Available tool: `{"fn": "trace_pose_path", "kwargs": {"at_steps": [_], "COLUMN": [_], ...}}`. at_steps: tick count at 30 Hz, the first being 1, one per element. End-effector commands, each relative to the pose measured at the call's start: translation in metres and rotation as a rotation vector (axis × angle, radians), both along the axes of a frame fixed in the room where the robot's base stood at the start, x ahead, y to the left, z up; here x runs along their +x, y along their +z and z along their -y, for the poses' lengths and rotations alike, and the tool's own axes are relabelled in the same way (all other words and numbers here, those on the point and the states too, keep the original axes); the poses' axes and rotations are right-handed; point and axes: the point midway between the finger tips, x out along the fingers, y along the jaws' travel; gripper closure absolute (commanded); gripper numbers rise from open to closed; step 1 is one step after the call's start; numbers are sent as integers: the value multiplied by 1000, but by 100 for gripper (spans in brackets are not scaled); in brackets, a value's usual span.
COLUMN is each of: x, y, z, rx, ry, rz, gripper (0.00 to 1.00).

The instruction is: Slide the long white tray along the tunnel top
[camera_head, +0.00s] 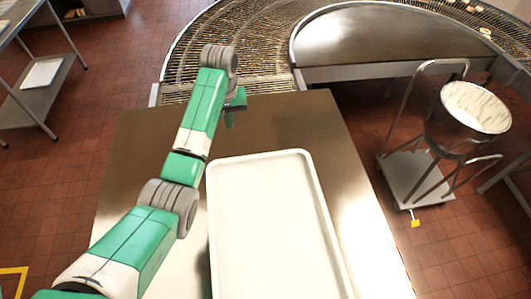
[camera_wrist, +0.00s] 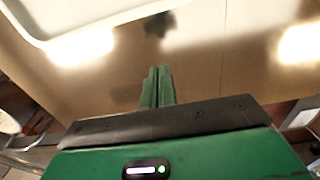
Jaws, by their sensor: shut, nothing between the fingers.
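The long white tray (camera_head: 268,225) lies flat on the shiny metal tunnel top (camera_head: 140,150), with its near end cut off by the picture's lower edge. A rounded corner of the tray (camera_wrist: 38,40) also shows at the upper left of the wrist view. My gripper (camera_head: 236,112) is beyond the tray's far end, a little left of its middle, near the far edge of the metal top. In the wrist view its green fingers (camera_wrist: 157,85) are together with nothing between them, apart from the tray. Their exact height above the metal is hard to tell.
A curved wire-mesh conveyor (camera_head: 255,50) runs beyond the top's far edge. A bowl of white stuff (camera_head: 475,106) stands on a wheeled cart (camera_head: 425,178) at the right. A metal shelf rack (camera_head: 45,80) stands at the far left. The metal strip right of the tray is clear.

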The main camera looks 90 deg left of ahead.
Motion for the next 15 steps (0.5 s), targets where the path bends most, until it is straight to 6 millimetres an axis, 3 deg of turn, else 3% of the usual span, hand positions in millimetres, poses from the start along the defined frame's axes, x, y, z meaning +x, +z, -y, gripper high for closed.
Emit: {"fn": "trace_pose_path", "kwargs": {"at_steps": [7,15], "x": [-3,-3], "y": [-11,-67], "z": [1,1], "rx": [-8,-9], "ry": [5,5], "rz": [-2,-3], "gripper": [100,100]}}
